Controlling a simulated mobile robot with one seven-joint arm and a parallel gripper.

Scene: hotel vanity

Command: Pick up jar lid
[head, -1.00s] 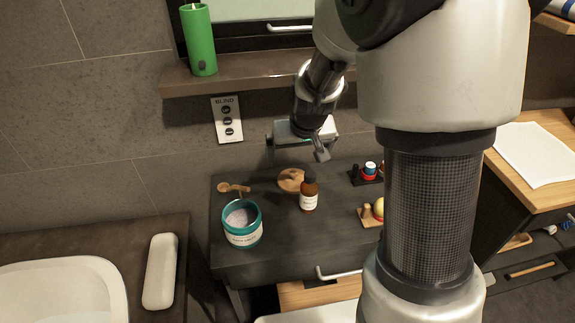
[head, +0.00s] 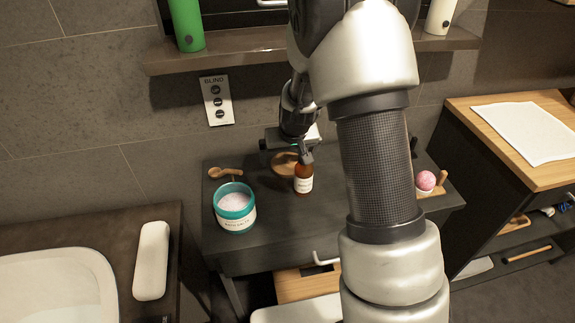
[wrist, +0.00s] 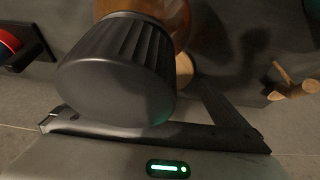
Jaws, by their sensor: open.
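The jar lid is the round wooden disc (head: 281,160) lying on the dark vanity top behind the amber bottle (head: 303,181); my gripper and the bottle partly hide it. My gripper (head: 286,150) is open and empty, just above and behind the lid and close to the bottle's black cap. In the wrist view the black cap (wrist: 118,70) looms large in front of the gripper, and a small part of wood (wrist: 184,68) shows behind it. The open teal jar (head: 235,208) of white bath salts stands left of the bottle.
A wooden scoop (head: 224,172) lies behind the teal jar. A pink ball (head: 426,180) sits on a wooden holder at right. A white basin (head: 55,290) is at left.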

